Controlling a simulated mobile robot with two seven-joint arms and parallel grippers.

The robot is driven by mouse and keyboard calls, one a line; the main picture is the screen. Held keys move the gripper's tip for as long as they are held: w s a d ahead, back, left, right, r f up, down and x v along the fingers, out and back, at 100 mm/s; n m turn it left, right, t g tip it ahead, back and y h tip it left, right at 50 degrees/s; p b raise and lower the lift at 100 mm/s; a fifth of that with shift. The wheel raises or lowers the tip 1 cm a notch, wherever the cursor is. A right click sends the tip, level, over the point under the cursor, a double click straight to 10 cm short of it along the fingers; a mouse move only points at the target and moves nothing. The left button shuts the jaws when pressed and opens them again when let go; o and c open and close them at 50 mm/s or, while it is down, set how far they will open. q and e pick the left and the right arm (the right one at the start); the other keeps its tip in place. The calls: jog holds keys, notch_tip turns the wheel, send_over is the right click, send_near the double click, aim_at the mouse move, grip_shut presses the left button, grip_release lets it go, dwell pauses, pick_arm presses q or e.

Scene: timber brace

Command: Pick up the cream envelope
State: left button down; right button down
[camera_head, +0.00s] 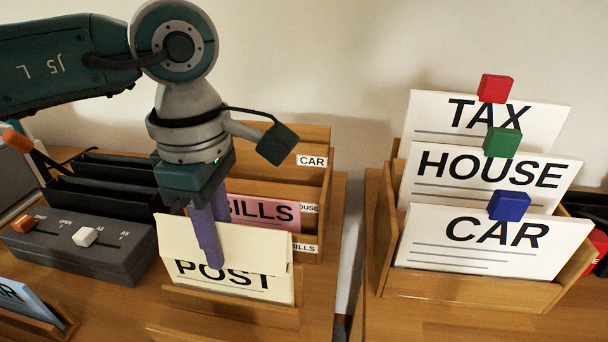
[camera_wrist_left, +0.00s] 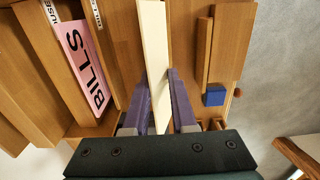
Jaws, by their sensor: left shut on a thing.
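The cream envelope (camera_head: 180,238) is upright at the front of the left wooden rack, with a lower panel reading POST (camera_head: 235,280). The cream part covers the tops of the POST letters; I cannot tell whether the two are one piece. My left gripper (camera_head: 210,240) comes from above, one purple finger in front of the envelope and the other hidden behind it. In the left wrist view the envelope (camera_wrist_left: 153,50) shows edge-on between the purple fingers of the left gripper (camera_wrist_left: 159,100), which is shut on it. My right gripper is not in view.
A pink BILLS card (camera_head: 268,212) stands behind, in the rack (camera_head: 325,180) with labelled slots. Right is another rack (camera_head: 470,290) with TAX, HOUSE and CAR cards and coloured clips. A dark box with sliders (camera_head: 75,250) stands left. A gap separates the two wooden surfaces.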

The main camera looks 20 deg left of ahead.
pick_arm(q)
notch_tip(320, 180, up, 6)
jog(key=shift+r, duration=0.2)
jog(key=shift+s+r, duration=0.15)
jog(key=shift+r, duration=0.15)
jog(key=s+d+p, duration=0.2)
jog(key=s, duration=0.7)
jog(key=s+d+p, duration=0.2)
jog(key=s+p, duration=0.1)
jog(key=s, duration=0.7)
jog(key=shift+d+p, duration=0.3)
